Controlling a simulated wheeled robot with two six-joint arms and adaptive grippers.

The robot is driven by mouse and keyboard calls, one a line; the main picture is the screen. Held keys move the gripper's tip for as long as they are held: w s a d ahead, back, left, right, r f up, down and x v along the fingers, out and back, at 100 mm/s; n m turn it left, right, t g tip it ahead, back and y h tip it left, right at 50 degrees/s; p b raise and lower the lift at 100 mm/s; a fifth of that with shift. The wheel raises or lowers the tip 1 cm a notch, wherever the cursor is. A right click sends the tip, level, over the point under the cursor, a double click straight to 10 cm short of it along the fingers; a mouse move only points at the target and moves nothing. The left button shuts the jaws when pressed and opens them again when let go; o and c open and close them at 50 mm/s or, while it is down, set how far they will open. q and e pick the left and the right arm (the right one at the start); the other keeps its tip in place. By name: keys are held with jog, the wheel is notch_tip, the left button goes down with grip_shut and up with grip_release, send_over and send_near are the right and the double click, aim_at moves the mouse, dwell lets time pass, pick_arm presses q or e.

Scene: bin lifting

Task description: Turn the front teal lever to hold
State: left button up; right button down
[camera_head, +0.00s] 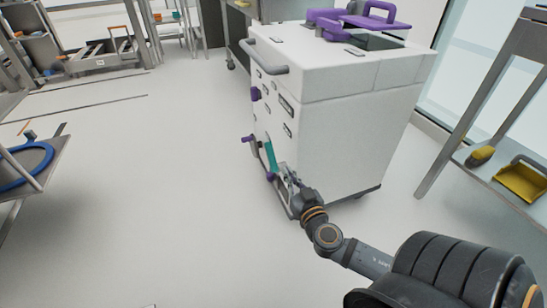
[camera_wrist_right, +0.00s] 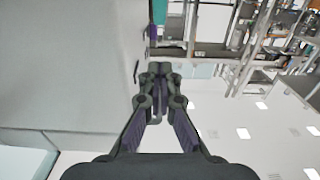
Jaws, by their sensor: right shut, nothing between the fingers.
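The teal lever (camera_head: 270,157) is on the lower front face of a white cart (camera_head: 345,95), near its front corner. It stands close to upright, its top leaning slightly left. My right gripper (camera_head: 287,178) is just right of and below the lever, close to the cart's face; I cannot tell whether it touches the lever. In the right wrist view, my right gripper (camera_wrist_right: 158,72) is shut and empty. A teal piece (camera_wrist_right: 160,12), seemingly the lever, shows beyond its fingertips. My left gripper is out of view.
A purple-handled item (camera_head: 370,17) is on top. A side table (camera_head: 495,170) with a yellow dustpan stands right. The floor left of the cart is clear.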

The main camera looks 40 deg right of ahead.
jog(key=shift+w, duration=0.1)
jog(key=b, duration=0.2)
send_near(269, 147)
notch_tip(269, 147, up, 3)
jog(key=w, duration=0.2)
jog(key=w+f+b, duration=0.1)
jog(key=w+d+f, duration=0.1)
jog(key=shift+w+b, duration=0.3)
jog(key=shift+b, duration=0.05)
jog(key=shift+w+d+f, duration=0.15)
jog(key=shift+w+f, duration=0.25)
jog(key=shift+w, duration=0.15)
